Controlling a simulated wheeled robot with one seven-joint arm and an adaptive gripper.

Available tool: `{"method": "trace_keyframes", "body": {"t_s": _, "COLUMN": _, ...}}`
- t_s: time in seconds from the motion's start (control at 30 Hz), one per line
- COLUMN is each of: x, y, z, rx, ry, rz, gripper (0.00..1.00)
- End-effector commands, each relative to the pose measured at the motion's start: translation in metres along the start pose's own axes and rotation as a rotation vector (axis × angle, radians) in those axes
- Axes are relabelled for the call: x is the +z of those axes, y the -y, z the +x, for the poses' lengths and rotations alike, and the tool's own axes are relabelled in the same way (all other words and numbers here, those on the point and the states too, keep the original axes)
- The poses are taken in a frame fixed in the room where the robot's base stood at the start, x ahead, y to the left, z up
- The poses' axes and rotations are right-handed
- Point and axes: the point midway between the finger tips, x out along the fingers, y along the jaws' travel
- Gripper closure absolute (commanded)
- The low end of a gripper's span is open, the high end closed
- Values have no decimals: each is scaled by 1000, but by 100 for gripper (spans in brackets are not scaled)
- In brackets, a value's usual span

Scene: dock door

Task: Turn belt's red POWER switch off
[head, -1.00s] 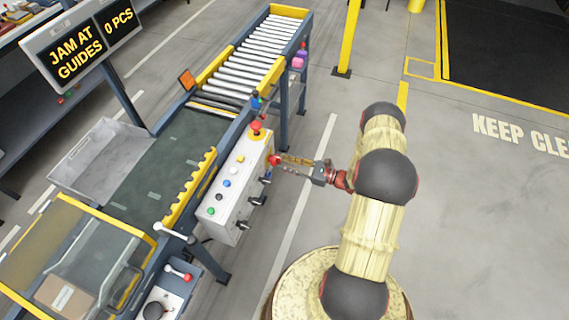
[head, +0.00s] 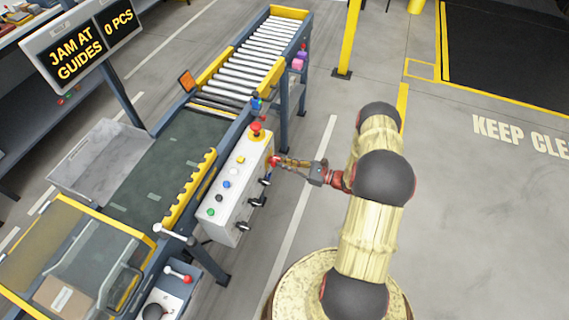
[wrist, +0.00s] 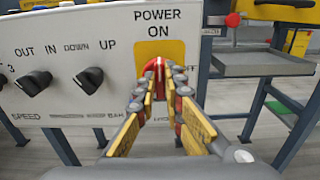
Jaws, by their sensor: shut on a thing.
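The red POWER switch (wrist: 153,68) sits on a yellow plate (wrist: 174,48) on the side of the white control box (wrist: 40,56). The plate is lettered ON above, and a partly covered OFF shows to its right. My gripper (wrist: 161,82) is shut on the red switch, with its two fingers on either side of it. In the head view my gripper (head: 283,162) reaches the box's right face from the right. The fingers cover part of the switch, so its exact angle is hard to tell.
Black knobs (wrist: 88,80) labelled DOWN, UP, OUT and IN are left of the switch. A red mushroom button (head: 256,128) and several coloured buttons top the box. The belt (head: 165,165) lies behind it. A sign (head: 80,52) reads JAM AT GUIDES, 0 PCS. Floor at right is clear.

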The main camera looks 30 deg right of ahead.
Motion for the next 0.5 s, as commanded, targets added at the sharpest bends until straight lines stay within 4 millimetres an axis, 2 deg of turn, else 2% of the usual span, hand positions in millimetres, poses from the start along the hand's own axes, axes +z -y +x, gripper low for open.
{"method": "trace_keyframes", "body": {"t_s": 0.5, "x": 0, "y": 0, "z": 0, "rx": 0, "ry": 0, "rz": 40, "gripper": 100}}
